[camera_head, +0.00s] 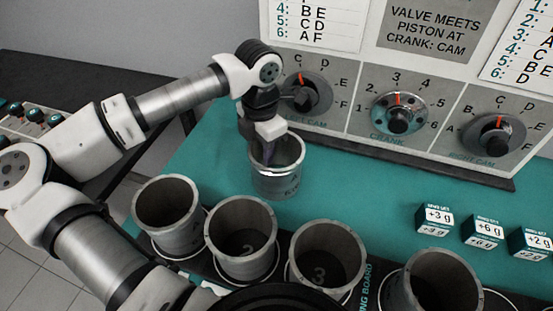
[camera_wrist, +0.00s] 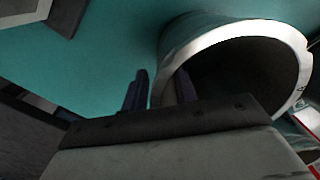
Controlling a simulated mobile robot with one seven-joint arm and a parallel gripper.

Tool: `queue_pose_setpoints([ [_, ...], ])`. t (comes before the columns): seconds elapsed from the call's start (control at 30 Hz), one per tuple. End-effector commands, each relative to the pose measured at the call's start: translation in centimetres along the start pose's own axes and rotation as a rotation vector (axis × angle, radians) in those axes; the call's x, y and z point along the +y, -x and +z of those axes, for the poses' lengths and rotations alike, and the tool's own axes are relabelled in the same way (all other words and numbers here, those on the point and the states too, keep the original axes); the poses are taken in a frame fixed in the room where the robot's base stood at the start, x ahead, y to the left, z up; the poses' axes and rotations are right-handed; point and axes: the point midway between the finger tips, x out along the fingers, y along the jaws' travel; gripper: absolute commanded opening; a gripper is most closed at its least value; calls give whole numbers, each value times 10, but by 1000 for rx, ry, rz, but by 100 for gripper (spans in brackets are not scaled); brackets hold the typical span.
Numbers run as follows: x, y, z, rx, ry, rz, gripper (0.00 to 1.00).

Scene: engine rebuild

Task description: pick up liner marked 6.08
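A grey metal liner (camera_head: 276,182) stands upright on the green bench top below the control panel. Dark lettering shows low on its front, too small to read surely. In the wrist view the liner's bright rim (camera_wrist: 182,42) and dark bore show at the right. My gripper's fingers (camera_wrist: 160,92) straddle the liner wall, one outside and one inside the bore. A narrow teal gap shows between the outer finger and the wall, so the gripper looks open. The inner finger is partly hidden by the wall.
Several more liners stand in a front row: a left one (camera_head: 168,214), one over a 2 (camera_head: 241,238), one over a 3 (camera_head: 327,257) and a right one (camera_head: 440,285). Weight blocks (camera_head: 482,233) sit at right. The dial panel (camera_head: 360,85) rises close behind.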

Motion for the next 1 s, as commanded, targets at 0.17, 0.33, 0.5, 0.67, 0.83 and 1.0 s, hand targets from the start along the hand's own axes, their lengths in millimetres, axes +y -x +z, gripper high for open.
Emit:
queue_pose_setpoints([
  [0.17,0,-6,0,0,0,-1,28],
  [0.33,0,-5,0,0,0,0,22],
  [0.5,0,-5,0,0,0,0,0],
  [0.67,0,-5,0,0,0,0,0],
  [0.83,0,-4,0,-1,1,0,0],
  [1.0,0,-3,0,-1,1,1,0],
])
